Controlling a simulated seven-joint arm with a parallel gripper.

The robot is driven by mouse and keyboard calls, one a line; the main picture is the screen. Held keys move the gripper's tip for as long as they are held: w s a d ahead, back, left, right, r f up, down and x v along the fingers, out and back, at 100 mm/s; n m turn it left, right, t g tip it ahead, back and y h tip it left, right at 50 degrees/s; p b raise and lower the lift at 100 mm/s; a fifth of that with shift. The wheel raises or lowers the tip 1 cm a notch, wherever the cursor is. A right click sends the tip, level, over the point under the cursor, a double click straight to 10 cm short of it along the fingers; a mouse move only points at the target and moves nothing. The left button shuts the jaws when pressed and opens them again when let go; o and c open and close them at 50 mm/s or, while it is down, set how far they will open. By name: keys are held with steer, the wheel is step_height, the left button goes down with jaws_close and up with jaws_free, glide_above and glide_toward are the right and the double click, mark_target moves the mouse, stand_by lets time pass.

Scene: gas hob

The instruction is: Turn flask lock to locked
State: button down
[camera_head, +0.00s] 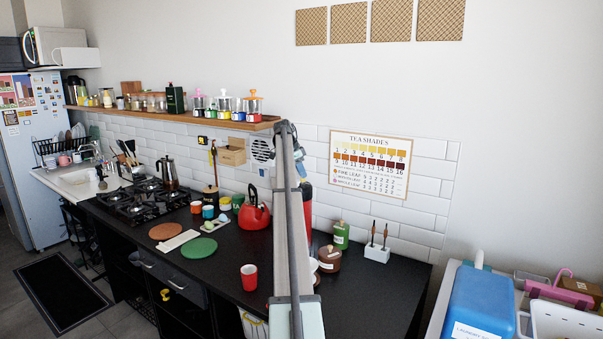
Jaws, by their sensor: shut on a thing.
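A tall red flask (308,208) with a dark top stands on the black counter, mostly hidden behind my arm. Only a strip of its right side shows. The lock at its top is too small and too covered for me to tell its position. My gripper (303,182) points down at the top of the flask and is shut on the flask lock there. The fingers are largely hidden by my arm link.
A red kettle (254,214) stands left of the flask, and a red cup (249,277) stands nearer the front. A brown jar (330,260), a green canister (341,235) and a white brush holder (377,253) stand to the right. A wooden shelf (180,115) runs above.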

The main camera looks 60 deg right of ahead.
steer(key=c, duration=1.2)
jaws_free()
steer(key=shift+r, duration=0.15)
steer(key=v, duration=1.3)
steer(key=shift+w+r, duration=0.2)
steer(key=shift+a, duration=0.1)
